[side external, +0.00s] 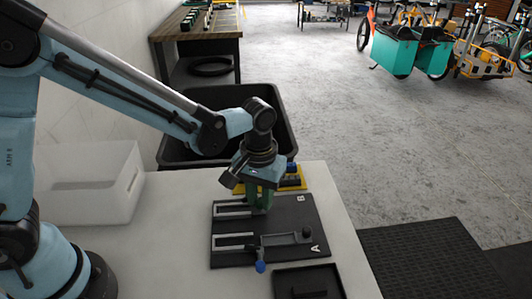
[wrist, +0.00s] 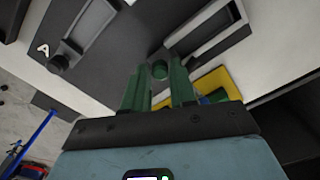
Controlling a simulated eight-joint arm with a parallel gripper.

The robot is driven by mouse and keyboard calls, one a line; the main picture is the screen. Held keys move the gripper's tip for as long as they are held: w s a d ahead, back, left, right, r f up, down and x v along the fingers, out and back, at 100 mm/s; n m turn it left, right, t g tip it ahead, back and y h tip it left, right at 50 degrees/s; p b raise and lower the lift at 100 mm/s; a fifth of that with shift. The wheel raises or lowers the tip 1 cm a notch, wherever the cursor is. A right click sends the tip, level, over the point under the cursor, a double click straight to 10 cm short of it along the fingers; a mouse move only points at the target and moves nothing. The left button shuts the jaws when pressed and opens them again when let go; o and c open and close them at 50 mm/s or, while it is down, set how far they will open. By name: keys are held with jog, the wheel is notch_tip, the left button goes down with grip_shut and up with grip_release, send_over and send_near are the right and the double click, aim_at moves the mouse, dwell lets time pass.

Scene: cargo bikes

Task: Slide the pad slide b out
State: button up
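A dark board (side external: 285,215) lies on the white table with two slides, lettered A and B. The slide B track (side external: 235,208) is the far one, with a pale slot. It also shows in the wrist view (wrist: 208,35). My gripper (side external: 258,203) points down at the right end of that track.
A dark tray (side external: 330,282) stands in front of the board. A yellow holder with blue parts (side external: 293,178) lies just behind it. A white bin (side external: 110,185) is at left, and a large black bin (side external: 215,100) stands beyond the table.

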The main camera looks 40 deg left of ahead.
grip_shut()
jog(key=shift+w+d, duration=3.05)
jog(key=shift+o, duration=1.5)
grip_release()
notch_tip(320, 180, up, 8)
jog(key=shift+f, duration=0.25)
jog(key=s+a+r+m+t, duration=0.1)
jog(key=s+a+r+t, duration=0.15)
jog(key=a, duration=0.25)
jog(key=s+a+r+t, duration=0.1)
jog(key=s+a+r, duration=0.2)
jog(key=a, duration=0.2)
jog(key=s+a+f+m+t, duration=0.1)
jog(key=s+a+m+t, duration=0.1)
jog(key=s+a, duration=0.6)
jog(key=shift+s+a+f+t, duration=0.2)
jog(key=shift+s+f+t, duration=0.3)
jog(key=shift+t, duration=0.35)
